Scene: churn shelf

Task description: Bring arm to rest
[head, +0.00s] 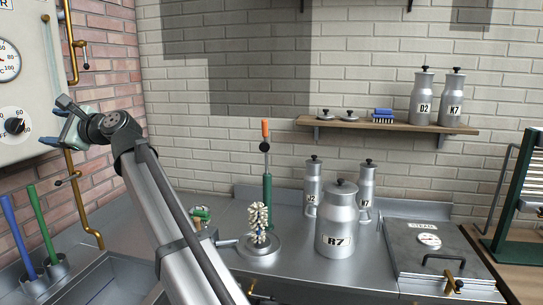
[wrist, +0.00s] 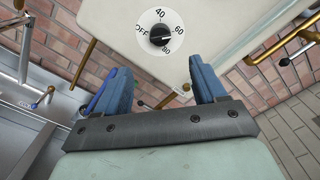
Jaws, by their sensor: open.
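My gripper (head: 58,125) is raised at the left in the head view, close to the front of a pale wall-mounted box (head: 25,60). The box carries a black dial (head: 15,126) just left of my gripper. In the wrist view my gripper (wrist: 158,85) has two blue fingers spread wide apart with nothing between them. The dial (wrist: 160,35) shows beyond the fingertips, with OFF, 40, 60 and 80 marks around it. The fingers look apart from the dial. My arm stretches from the bottom middle up to the left.
A wooden shelf (head: 395,126) holds churns D2 (head: 422,95) and K7 (head: 452,97) and a blue brush (head: 383,115). Churn R7 (head: 337,220) stands on the steel counter, with two smaller churns behind. A steam box (head: 435,250) sits at the right. Brass pipes (head: 80,190) run below the dial box.

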